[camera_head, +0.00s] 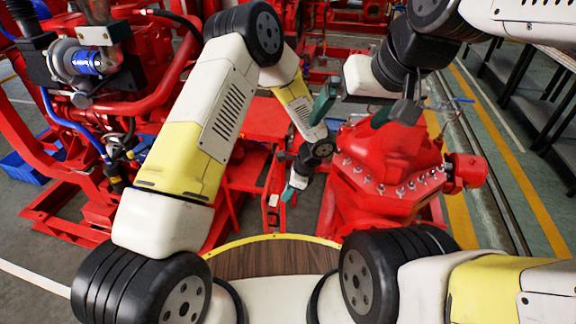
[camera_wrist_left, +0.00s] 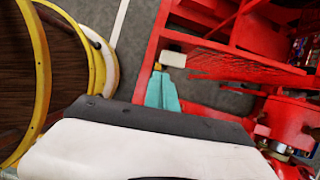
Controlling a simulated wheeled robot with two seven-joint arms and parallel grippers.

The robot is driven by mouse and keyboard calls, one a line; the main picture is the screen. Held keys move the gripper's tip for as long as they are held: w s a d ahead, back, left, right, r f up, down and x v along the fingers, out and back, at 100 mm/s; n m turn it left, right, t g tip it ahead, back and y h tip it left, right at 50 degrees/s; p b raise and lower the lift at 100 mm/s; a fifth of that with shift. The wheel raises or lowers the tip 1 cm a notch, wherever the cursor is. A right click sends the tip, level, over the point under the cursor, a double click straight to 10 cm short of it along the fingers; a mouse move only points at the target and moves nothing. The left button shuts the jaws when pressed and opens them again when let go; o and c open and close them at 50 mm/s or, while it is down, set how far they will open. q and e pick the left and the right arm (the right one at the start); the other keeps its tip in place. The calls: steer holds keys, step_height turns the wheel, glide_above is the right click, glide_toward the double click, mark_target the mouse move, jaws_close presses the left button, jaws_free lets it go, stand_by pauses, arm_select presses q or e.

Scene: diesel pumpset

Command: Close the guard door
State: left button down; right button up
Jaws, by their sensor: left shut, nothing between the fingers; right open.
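A red guard frame (camera_head: 245,170) stands between the engine and the pump in the head view. A narrow upright red panel (camera_head: 273,185) at its right side may be the guard door; I cannot tell for sure. My left gripper (camera_head: 289,190) is shut and empty, just right of this panel. In the left wrist view its teal fingers (camera_wrist_left: 161,91) are beside a red frame edge, close to a small white block (camera_wrist_left: 173,59). Whether they touch is unclear. A red, mesh-like panel (camera_wrist_left: 235,62) lies to their right. My right gripper (camera_head: 352,109) is open and empty above the pump.
The red pump (camera_head: 385,170) with its row of bolts stands on the right. The red diesel engine (camera_head: 130,75) with its turbocharger (camera_head: 85,62) fills the left. Blue bins (camera_head: 30,170) lie on the floor at left. A clear aisle runs along the right edge.

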mark_target(273, 203)
arm_select(q)
steer(key=a, duration=0.1)
steer(key=a+f, duration=0.2)
steer(key=shift+w+a, duration=0.15)
steer(key=shift+w, duration=0.2)
steer(key=shift+w+a, duration=0.2)
steer(key=shift+a, duration=0.55)
steer(key=shift+a, duration=0.1)
